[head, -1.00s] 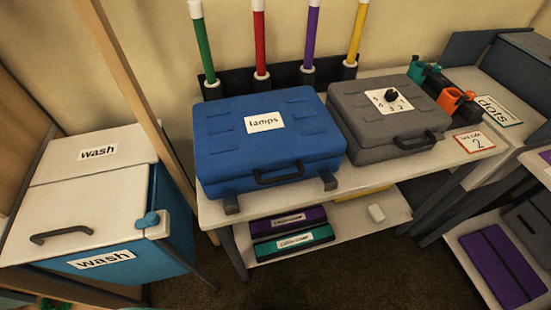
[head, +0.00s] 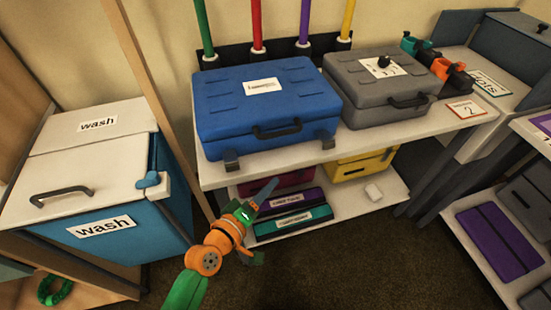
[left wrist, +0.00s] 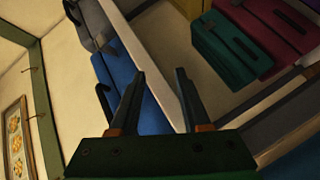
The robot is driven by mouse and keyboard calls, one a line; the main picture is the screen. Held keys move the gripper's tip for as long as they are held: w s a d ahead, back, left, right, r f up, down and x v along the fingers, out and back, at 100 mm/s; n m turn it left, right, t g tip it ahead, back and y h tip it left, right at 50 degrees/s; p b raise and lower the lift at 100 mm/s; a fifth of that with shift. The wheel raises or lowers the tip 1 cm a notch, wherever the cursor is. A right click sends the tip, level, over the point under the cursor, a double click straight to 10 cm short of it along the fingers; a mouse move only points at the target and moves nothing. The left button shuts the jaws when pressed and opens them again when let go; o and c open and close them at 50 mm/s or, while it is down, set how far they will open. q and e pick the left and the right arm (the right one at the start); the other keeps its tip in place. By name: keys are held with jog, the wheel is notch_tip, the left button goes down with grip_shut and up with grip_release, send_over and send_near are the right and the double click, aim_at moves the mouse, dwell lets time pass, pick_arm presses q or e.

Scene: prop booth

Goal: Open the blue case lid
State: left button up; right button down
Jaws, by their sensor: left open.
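The blue case (head: 268,100) lies shut on the tabletop, with a white label on its lid. Its dark handle (head: 278,130) is on the front face, between a left latch (head: 231,158) and a right latch (head: 327,138). My left gripper (head: 264,196) is open and empty, below and in front of the case, near the lower shelf and apart from the case. In the left wrist view the open fingers (left wrist: 160,75) show with the blue case (left wrist: 148,112) behind them, partly hidden. My right gripper is not in view.
A grey case (head: 378,88) with a dial stands right of the blue one. Colored poles (head: 254,25) rise behind. The table edge (head: 365,152) overhangs a shelf with teal (head: 292,222) and yellow (head: 362,166) boxes. A wash bin (head: 100,195) stands left.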

pick_arm(q)
notch_tip(320, 180, up, 6)
jog(key=d+f+t+h, duration=0.1)
jog(key=h, duration=0.1)
jog(key=n+t, duration=0.3)
jog(key=n, duration=0.1)
send_near(282, 131)
jog(key=x, duration=0.3)
jog(key=shift+y, duration=0.4)
jog(key=x, duration=0.6)
jog(key=shift+d+f, duration=0.1)
jog(key=shift+d, duration=0.05)
jog(key=shift+w+d, duration=0.2)
jog(key=shift+w, duration=0.2)
grip_shut()
